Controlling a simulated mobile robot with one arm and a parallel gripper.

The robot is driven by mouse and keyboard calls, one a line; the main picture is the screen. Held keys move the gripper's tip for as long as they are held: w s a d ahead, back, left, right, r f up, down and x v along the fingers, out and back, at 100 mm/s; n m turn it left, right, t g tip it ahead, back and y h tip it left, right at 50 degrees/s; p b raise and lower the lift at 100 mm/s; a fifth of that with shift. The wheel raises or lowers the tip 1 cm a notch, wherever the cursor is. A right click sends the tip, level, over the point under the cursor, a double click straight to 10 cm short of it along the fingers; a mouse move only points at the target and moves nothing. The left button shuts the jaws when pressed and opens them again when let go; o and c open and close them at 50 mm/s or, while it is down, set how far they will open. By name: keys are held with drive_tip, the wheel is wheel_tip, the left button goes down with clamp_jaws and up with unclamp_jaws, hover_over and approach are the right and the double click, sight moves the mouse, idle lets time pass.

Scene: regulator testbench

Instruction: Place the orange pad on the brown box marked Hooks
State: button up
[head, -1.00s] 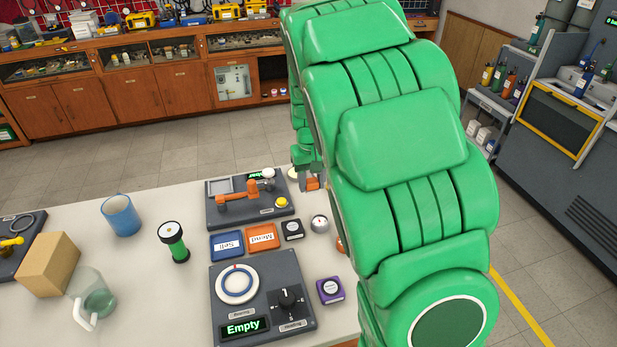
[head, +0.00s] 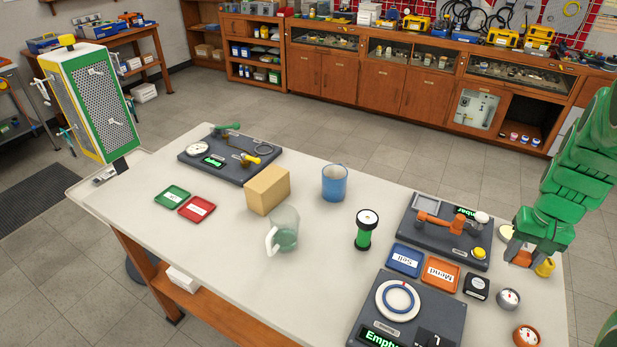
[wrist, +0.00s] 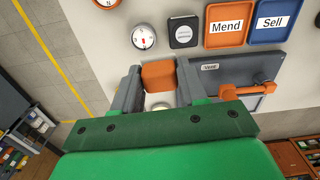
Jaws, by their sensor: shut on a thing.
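My gripper (head: 521,254) is at the right end of the white table. It is shut on the orange pad (wrist: 158,75), which sits between the two grey fingers in the wrist view. The pad's orange also shows at the fingertips in the head view (head: 518,252). A plain brown box (head: 267,190) stands on the table left of centre, well away from my gripper. No Hooks marking is readable on its visible faces.
Between gripper and box stand a grey panel with an orange handle (head: 405,220), a green-lit cylinder (head: 366,232) and a blue cup (head: 334,184). A clear jug (head: 284,232) is close in front of the box. Red and green trays lie left; Sell and Mend trays lie right.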

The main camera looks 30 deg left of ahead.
drive_tip(key=w+a+r+n, duration=0.1)
drive_tip(key=a+r+n, duration=0.15)
drive_tip(key=a, duration=0.75)
drive_tip(key=w+a+r+n, duration=0.1)
drive_tip(key=a+n, duration=0.3)
drive_tip(key=a, duration=0.5)
drive_tip(key=w+a+r+n, duration=0.1)
drive_tip(key=a+r+n, duration=0.15)
drive_tip(key=a, duration=0.75)
drive_tip(key=s+a+r+n, duration=0.2)
drive_tip(key=s+a+n, duration=0.2)
drive_tip(key=s+a, duration=0.55)
drive_tip(key=s+a+r+n, duration=0.1)
drive_tip(key=s+a+n, duration=0.3)
drive_tip(key=a, duration=1.1)
hover_over(269, 187)
wheel_tip(269, 187, down, 9)
drive_tip(key=shift+f, duration=0.15)
drive_tip(key=shift+f, duration=0.1)
drive_tip(key=shift+w+f, duration=0.1)
drive_tip(key=shift+f, duration=1.5)
